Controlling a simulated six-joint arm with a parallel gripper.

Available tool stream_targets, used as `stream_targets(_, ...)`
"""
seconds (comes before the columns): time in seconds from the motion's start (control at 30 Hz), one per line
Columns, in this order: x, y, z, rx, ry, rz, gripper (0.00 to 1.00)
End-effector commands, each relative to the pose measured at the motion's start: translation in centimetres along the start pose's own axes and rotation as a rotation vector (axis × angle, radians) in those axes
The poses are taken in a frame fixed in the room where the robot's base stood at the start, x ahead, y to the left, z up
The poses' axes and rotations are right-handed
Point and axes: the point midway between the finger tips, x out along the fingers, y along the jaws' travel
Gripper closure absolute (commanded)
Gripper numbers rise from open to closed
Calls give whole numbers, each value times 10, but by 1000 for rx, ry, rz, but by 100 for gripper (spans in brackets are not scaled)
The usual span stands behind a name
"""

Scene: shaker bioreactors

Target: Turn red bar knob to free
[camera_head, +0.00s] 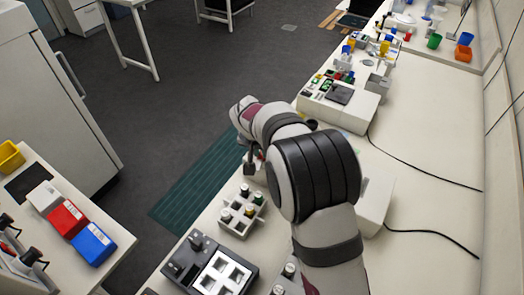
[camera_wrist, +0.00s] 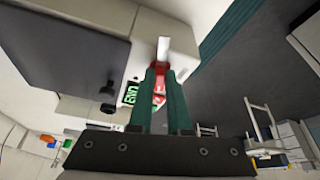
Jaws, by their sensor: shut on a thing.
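The red bar knob (camera_wrist: 162,69) is in the wrist view, on the front of a white device (camera_wrist: 178,32). My gripper (camera_wrist: 160,76) has its two green fingers closed around the knob, one on each side. The fingers hide much of it, and I cannot tell its exact angle. A white bar shows just beyond the knob. In the head view my gripper (camera_head: 251,165) is a small dark shape at the white device (camera_head: 376,203), which my arm largely covers; the knob is hidden there.
A green display (camera_wrist: 130,93) and a dark round knob (camera_wrist: 108,88) sit beside the fingers. In the head view a vial rack (camera_head: 237,224) and a black device (camera_head: 184,262) stand nearby on the bench. Another white device (camera_head: 345,112) stands farther back. Black cables cross the bench at right.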

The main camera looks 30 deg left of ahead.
Motion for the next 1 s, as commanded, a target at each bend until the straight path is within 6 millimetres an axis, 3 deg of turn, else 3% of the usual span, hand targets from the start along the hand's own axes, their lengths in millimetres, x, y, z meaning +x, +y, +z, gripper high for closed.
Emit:
stream_targets(0.4, 0, -4, 0, 228, 0, 93, 100)
stream_targets(1.0, 0, -5, 0, 294, -1, 119, 100)
